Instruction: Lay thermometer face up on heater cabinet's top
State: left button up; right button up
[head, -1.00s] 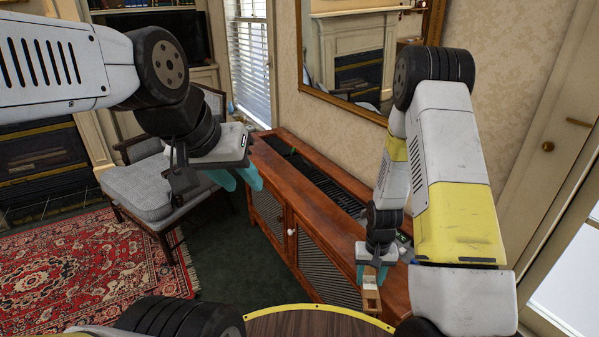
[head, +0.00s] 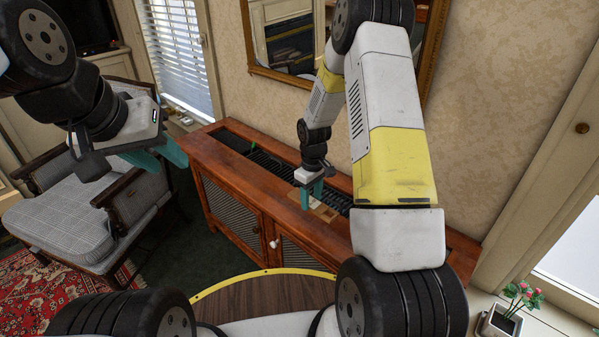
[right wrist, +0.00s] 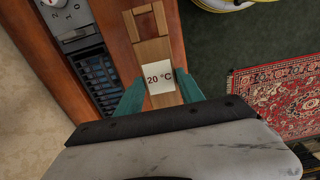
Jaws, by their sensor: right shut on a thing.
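The thermometer (head: 325,212) is a light wooden piece with a white "20 °C" panel, which reads clearly in the right wrist view (right wrist: 159,74). My right gripper (head: 311,196) is shut on it, with teal fingers on both sides of the panel (right wrist: 148,92). Its face points up towards the wrist camera. It is over the front wooden strip of the heater cabinet's top (head: 265,187); I cannot tell whether it touches the wood. My left gripper (head: 163,158) is open and empty, in the air left of the cabinet.
A dark grille (head: 275,166) runs along the cabinet's top, with a dial panel (right wrist: 68,12) beside it. A grey armchair (head: 65,210) stands left of the cabinet. A potted plant (head: 500,322) is at the lower right. The wooden strip left of the thermometer is clear.

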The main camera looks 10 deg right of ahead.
aim_at(311, 222)
jog(key=shift+w+r, duration=0.15)
jog(key=shift+w, duration=0.15)
jog(key=shift+f, duration=4.2)
jog(key=shift+f, duration=0.25)
jog(key=o, duration=1.5)
jog(key=shift+c, duration=0.2)
jog(key=shift+r, duration=0.1)
